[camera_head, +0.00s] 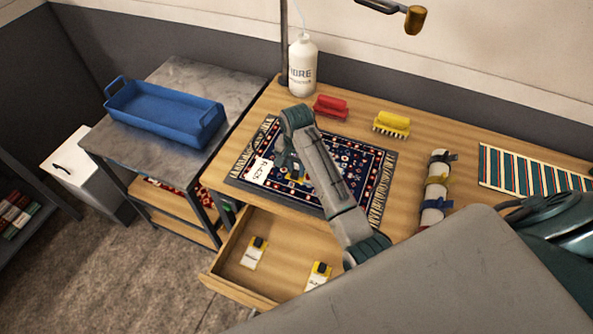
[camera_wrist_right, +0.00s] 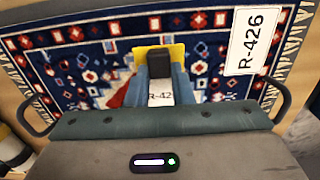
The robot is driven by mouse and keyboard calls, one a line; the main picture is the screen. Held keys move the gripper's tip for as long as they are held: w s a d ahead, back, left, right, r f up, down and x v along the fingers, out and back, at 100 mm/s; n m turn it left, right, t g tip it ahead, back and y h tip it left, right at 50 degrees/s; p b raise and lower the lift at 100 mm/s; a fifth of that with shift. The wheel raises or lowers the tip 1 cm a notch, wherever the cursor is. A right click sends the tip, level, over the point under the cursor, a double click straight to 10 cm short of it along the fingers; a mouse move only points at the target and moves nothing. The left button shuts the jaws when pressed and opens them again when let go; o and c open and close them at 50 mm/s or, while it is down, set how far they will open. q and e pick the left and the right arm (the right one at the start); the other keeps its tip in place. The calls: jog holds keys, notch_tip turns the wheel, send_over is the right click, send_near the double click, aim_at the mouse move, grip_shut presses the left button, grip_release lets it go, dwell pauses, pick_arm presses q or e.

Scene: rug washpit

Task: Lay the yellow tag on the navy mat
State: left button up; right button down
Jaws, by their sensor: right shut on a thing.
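The navy mat (camera_head: 376,166), a patterned rug with pale fringes, lies flat on the wooden table. It fills much of the right wrist view (camera_wrist_right: 60,70). A white label (camera_wrist_right: 253,40) reading R-426 lies near one end of it, and shows in the head view (camera_head: 262,170). My right gripper (camera_head: 292,170) is over the mat's left part, shut on the black block of the yellow tag (camera_wrist_right: 176,50). The tag's white part shows "R-42" between the fingers (camera_wrist_right: 160,78). I cannot tell whether the tag touches the mat. My left gripper is not in view.
An open drawer (camera_head: 228,262) below holds two similar tags (camera_head: 254,252) (camera_head: 319,274). A white bottle (camera_head: 302,66), red brush (camera_head: 330,107) and yellow brush (camera_head: 391,124) stand behind the mat. A tied roll (camera_head: 435,188) and striped rug (camera_head: 525,172) lie right; a blue tray (camera_head: 160,116) left.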

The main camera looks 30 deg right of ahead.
aim_at(296, 169)
jog(key=shift+w+f+p, duration=0.15)
jog(key=shift+f+p, duration=0.9)
jog(key=shift+f, duration=0.75)
jog(key=c, duration=1.3)
grip_release()
jog(key=shift+f, duration=0.15)
